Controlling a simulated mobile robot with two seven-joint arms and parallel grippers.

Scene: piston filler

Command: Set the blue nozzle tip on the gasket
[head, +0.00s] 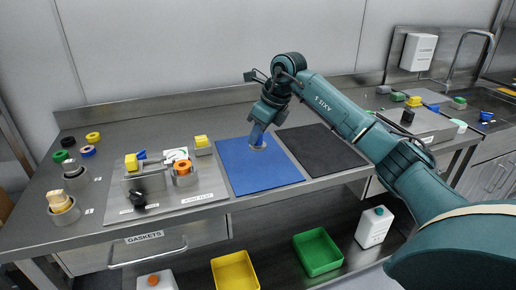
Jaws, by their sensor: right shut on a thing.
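The blue nozzle tip (258,132) points downward under my right gripper (262,124), which is shut on it. Its lower end is over the blue mat (236,172). A small pale ring, which looks like the gasket (258,147), shows right at the lower end. I cannot tell whether the tip touches it or hangs just above. The fingers are small and partly hidden by the wrist. My left gripper is not in view.
A black mat (325,150) lies right of the blue mat. A steel plate (190,201) with a filler fixture stands to the left, with several coloured rings and caps beyond. A yellow bin (235,272) and a green bin (318,252) sit below.

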